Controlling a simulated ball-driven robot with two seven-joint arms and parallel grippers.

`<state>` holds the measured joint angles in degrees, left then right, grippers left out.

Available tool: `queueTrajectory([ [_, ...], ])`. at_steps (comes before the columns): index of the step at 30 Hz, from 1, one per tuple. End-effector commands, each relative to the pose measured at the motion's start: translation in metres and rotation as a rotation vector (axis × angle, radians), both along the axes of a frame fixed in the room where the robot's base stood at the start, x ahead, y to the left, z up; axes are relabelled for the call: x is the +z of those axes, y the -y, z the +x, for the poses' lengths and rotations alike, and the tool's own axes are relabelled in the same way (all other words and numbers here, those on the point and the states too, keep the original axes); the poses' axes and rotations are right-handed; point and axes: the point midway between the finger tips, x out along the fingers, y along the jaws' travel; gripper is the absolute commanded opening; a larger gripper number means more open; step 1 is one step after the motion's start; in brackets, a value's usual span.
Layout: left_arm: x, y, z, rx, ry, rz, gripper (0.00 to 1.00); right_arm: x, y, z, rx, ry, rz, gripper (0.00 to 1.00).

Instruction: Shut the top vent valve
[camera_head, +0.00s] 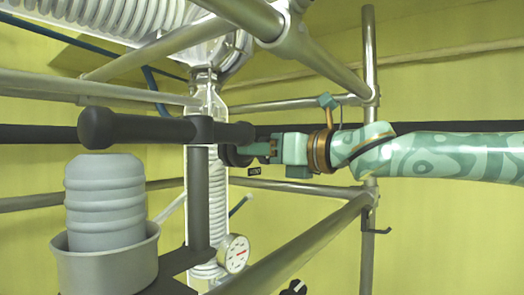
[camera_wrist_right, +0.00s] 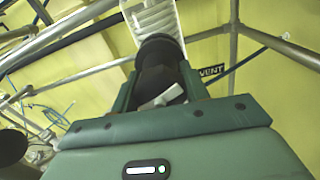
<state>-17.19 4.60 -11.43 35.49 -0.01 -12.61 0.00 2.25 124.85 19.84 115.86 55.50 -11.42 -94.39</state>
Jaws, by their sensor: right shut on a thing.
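My right gripper (camera_head: 246,152) reaches in from the right at the glass column (camera_head: 221,182). In the right wrist view the gripper (camera_wrist_right: 160,92) is shut on a dark valve part, with one finger on each side. This vent valve (camera_wrist_right: 158,56) is a black cylindrical fitting, with a short pale lever (camera_wrist_right: 163,97) showing between the fingers. In the head view the valve is mostly hidden behind the gripper and a dark bar. My left gripper is not in view.
Metal frame tubes (camera_head: 300,243) surround the column. A thick dark bar (camera_head: 150,130) on a grey post crosses in front of it. A round gauge (camera_head: 233,253) is low on the column. A grey ribbed vessel (camera_head: 105,200) sits in a pot at left.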

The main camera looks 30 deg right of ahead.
Motion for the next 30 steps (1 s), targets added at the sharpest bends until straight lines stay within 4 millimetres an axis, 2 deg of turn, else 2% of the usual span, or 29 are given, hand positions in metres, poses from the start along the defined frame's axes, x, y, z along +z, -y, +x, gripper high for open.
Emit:
queueTrajectory([
  [30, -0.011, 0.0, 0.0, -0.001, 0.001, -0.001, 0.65, -0.001, 0.001, 0.0, -0.002, -0.368, 0.89, 0.22],
])
